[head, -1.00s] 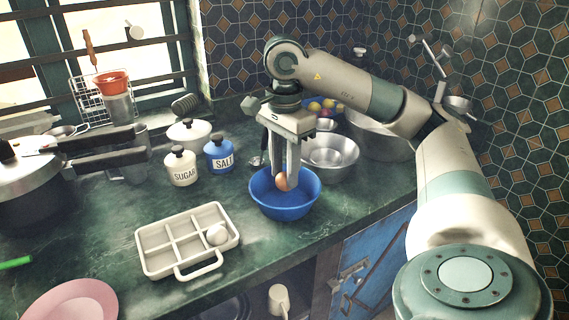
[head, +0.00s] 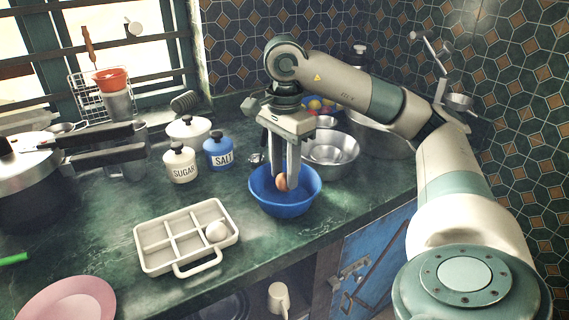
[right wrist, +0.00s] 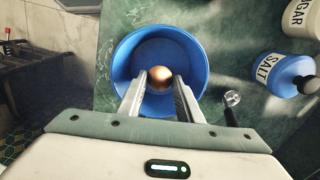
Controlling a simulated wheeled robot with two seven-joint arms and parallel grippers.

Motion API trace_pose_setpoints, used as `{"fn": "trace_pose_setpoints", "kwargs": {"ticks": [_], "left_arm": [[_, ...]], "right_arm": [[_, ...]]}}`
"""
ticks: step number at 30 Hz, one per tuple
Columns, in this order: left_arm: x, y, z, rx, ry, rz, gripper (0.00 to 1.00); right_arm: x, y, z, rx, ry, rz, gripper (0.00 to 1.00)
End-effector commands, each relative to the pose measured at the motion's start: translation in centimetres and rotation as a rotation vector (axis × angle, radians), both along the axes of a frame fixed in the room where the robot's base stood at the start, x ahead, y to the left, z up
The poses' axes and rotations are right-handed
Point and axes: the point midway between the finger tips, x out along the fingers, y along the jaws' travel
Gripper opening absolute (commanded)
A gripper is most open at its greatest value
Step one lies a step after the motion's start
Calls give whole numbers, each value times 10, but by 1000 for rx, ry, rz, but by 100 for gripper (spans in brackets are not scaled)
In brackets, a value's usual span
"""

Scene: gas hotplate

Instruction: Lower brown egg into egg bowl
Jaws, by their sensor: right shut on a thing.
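The brown egg (head: 282,184) is held between the fingertips of my right gripper (head: 287,182), which points straight down. The egg also shows in the right wrist view (right wrist: 160,77), between the two fingers. The blue egg bowl (head: 285,207) stands on the counter directly below and around the egg. The egg is inside the rim area; whether it touches the bowl's floor I cannot tell. In the right wrist view the bowl (right wrist: 126,65) surrounds the fingertips. My left gripper is not in view.
A sugar jar (head: 180,165) and a blue salt jar (head: 218,152) stand behind. Metal bowls (head: 335,150) are close behind right. A pink plate (head: 68,303) is at the front left.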

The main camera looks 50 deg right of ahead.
Motion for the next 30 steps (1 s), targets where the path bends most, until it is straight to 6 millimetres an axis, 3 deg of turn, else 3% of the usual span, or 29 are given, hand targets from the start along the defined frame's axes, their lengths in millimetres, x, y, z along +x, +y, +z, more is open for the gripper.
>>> {"fn": "trace_pose_setpoints", "kwargs": {"ticks": [30], "left_arm": [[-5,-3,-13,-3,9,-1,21]], "right_arm": [[0,0,-13,0,0,0,25]]}}
